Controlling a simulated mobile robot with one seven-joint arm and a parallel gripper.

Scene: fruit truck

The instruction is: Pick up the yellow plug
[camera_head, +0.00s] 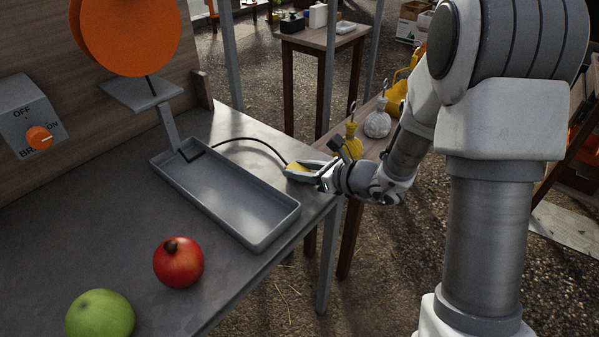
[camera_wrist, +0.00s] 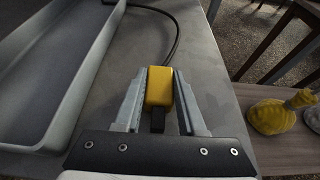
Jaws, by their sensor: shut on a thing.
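The yellow plug (camera_wrist: 159,87) sits between the two fingers of my gripper (camera_wrist: 160,100) in the wrist view, with a dark end pointing toward the palm. A black cable runs from its far end. In the head view the plug (camera_head: 297,167) shows as a small yellow patch at my gripper (camera_head: 305,170), close to the right edge of the grey table (camera_head: 230,125). My gripper is shut on the plug. Whether the plug touches the tabletop is hard to tell.
A grey metal tray (camera_head: 225,190) lies left of my gripper. A red pomegranate (camera_head: 178,262) and a green fruit (camera_head: 100,315) are nearer the front. A switch box (camera_head: 32,115) is on the left panel. A wooden bench (camera_wrist: 285,140) with yellow and white gourd-like objects stands right of the table.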

